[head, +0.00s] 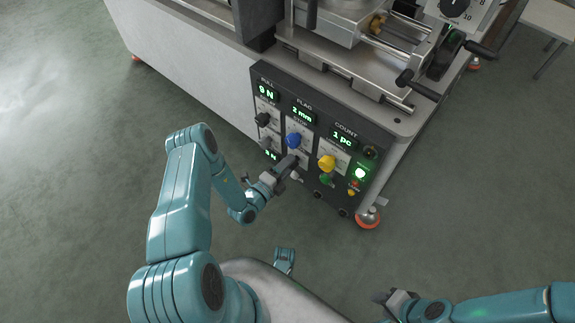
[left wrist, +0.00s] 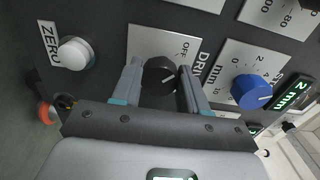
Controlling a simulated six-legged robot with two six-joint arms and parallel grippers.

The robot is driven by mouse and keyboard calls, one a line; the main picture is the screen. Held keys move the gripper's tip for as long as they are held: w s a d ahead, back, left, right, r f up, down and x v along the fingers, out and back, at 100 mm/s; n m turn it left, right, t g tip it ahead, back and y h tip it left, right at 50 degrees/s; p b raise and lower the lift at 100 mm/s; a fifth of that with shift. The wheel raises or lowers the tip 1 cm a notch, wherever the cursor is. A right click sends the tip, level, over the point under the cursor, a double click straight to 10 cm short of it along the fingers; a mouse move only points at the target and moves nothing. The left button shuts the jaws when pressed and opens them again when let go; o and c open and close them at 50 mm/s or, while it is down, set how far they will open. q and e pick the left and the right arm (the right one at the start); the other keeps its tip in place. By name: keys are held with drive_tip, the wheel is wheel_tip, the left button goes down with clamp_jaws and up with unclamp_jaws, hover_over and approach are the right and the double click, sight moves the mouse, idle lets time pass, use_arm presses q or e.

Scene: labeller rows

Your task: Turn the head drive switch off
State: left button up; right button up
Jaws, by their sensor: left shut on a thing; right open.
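The head drive switch is a black round knob (left wrist: 159,75) on a light plate in the left wrist view. The plate reads OFF above and to the right of the knob, and part of the word DRIVE shows beside it. My left gripper (left wrist: 160,85) has one finger on each side of the knob and is shut on it. In the head view my left gripper (head: 287,167) is at the front of the control panel (head: 318,92) and hides the knob. I cannot tell the knob's exact setting. My right gripper (head: 388,298) is open and empty, low and away from the panel.
A blue knob (left wrist: 252,91) is to the right of the switch, and a white ZERO button (left wrist: 75,53) is to its left. The floor in front is clear.

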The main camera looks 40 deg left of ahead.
use_arm(q)
drive_tip(key=o, duration=1.1)
drive_tip(key=shift+c, duration=0.2)
drive_tip(key=shift+s, duration=0.15)
drive_tip(key=s+a+p, duration=0.1)
drive_tip(key=s+p, duration=0.2)
drive_tip(key=s, duration=1.3)
drive_tip(key=shift+p, duration=0.3)
drive_tip(key=shift+a, duration=0.1)
